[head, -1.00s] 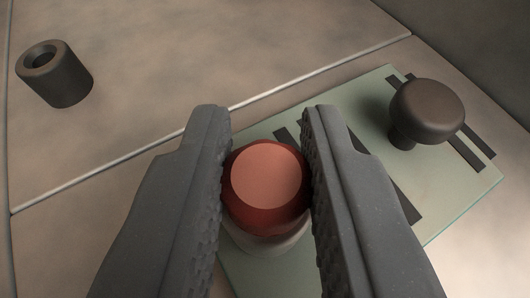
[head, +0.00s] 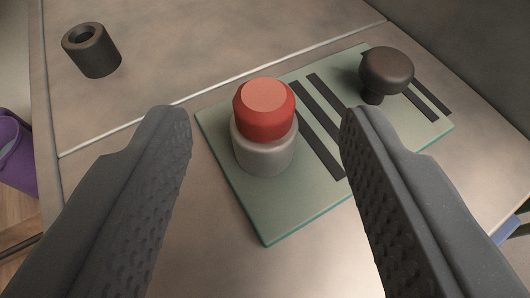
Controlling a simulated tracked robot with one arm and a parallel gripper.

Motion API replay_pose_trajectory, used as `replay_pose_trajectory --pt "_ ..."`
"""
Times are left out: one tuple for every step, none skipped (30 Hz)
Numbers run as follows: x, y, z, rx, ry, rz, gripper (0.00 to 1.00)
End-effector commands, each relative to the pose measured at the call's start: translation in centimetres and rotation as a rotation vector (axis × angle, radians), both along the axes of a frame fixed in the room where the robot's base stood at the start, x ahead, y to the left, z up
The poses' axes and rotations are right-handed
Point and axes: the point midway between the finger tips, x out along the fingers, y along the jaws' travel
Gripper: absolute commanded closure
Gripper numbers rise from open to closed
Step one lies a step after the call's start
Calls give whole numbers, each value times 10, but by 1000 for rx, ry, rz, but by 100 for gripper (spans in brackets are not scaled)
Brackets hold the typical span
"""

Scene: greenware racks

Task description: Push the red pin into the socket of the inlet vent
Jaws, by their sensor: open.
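The red pin (head: 265,110), with a flat paler top, stands upright in a light grey round collar (head: 263,155), which looks like the socket. Its lower end is hidden inside the collar. The collar stands on a pale green plate with dark slots, which looks like the inlet vent (head: 285,220). A dark mushroom-shaped knob (head: 386,70) stands at the plate's far right. My gripper (head: 268,118) is open and empty. Its fingers are wide apart, on either side of the pin in the picture, with clear gaps and no contact.
A dark hollow cylinder (head: 92,55) stands on the tan tabletop (head: 150,90) at the far left. A thin pale seam crosses the top behind the plate. A purple bucket (head: 18,160) is beyond the left edge. A dark wall rises at the upper right.

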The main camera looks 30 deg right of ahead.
Motion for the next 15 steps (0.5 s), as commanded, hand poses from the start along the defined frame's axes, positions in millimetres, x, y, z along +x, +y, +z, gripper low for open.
replay_pose_trajectory --pt "-6 3 3 1 -4 0 53" --pt "-8 5 4 1 -5 1 53" --pt "-13 7 6 0 -4 1 53" --pt "-16 8 8 -1 -5 1 53" --pt "-19 10 10 -1 -6 1 53" --pt "-23 12 12 -1 -6 1 53" --pt "-27 14 14 -1 -6 1 53" --pt "-30 16 14 0 -6 1 53" --pt "-34 18 15 1 -3 1 53" --pt "-38 19 16 1 -2 1 53" --pt "-41 21 17 1 -1 1 53" --pt "-45 23 20 1 -1 1 53" --pt "-48 25 21 1 -1 1 53" --pt "-51 26 23 -1 -2 1 53" --pt "-55 29 25 -1 -3 2 53"
